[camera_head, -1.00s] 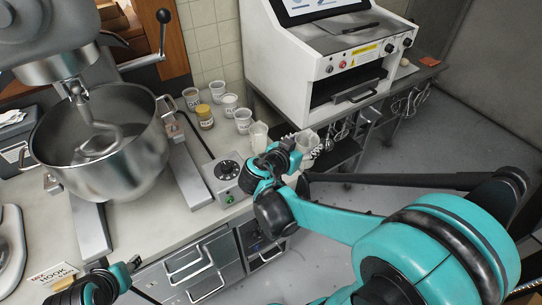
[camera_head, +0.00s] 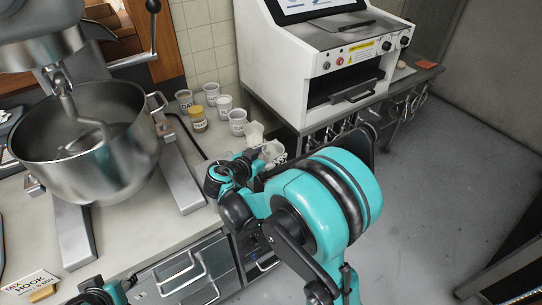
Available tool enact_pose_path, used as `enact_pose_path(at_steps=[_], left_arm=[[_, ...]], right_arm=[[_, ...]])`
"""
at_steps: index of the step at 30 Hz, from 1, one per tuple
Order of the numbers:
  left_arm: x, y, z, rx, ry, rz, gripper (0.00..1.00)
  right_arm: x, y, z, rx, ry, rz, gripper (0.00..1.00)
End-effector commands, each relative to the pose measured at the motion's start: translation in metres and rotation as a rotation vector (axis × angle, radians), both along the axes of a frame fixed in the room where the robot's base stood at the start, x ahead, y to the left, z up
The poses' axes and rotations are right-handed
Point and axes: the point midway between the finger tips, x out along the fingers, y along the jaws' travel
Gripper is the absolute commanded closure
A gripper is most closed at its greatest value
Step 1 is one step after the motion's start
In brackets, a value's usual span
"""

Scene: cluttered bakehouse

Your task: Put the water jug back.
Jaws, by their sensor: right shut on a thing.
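A clear, whitish jug (camera_head: 273,151) is at the front right corner of the counter, beside my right gripper (camera_head: 257,161). My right gripper is shut on it, though its fingers and the jug's lower part are largely hidden behind my wrist and arm. I cannot tell whether the jug's base touches the counter. A second pale, translucent vessel (camera_head: 254,133) stands just behind and left of it, close by. My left gripper (camera_head: 95,292) shows only in part at the bottom left, low by the counter's front; its fingers are not clear.
Several labelled tubs (camera_head: 197,118) stand in a row behind. A mixer with a steel bowl (camera_head: 85,145) fills the left of the counter. A white machine (camera_head: 330,70) stands at the back right. Utensils hang below it. Open floor (camera_head: 440,170) lies to the right.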

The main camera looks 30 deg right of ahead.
Motion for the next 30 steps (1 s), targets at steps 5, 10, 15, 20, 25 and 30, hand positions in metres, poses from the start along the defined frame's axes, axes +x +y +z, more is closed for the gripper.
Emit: enact_pose_path(at_steps=[5, 10, 15, 20, 25, 30], left_arm=[[0.0, 0.0, 0.001, 0.0, 0.0, 0.0, 0.6], [0.0, 0.0, -0.001, 0.0, 0.0, 0.0, 0.6], [0.0, 0.0, -0.001, 0.0, 0.0, 0.0, 0.6], [0.0, 0.0, -0.001, 0.0, 0.0, 0.0, 0.6], [0.0, 0.0, 0.007, 0.0, 0.0, 0.0, 0.6], [0.0, 0.0, 0.018, 0.0, 0.0, 0.0, 0.6]], right_arm=[[0.0, 0.0, 0.001, 0.0, 0.0, 0.0, 0.75], [0.0, 0.0, -0.001, 0.0, 0.0, 0.0, 0.27], [0.0, 0.0, -0.001, 0.0, 0.0, 0.0, 0.22], [0.0, 0.0, -0.001, 0.0, 0.0, 0.0, 0.22], [-0.004, 0.01, 0.008, 0.0, 0.0, 0.004, 0.22], [-0.019, 0.04, 0.023, 0.001, 0.001, 0.007, 0.22]])
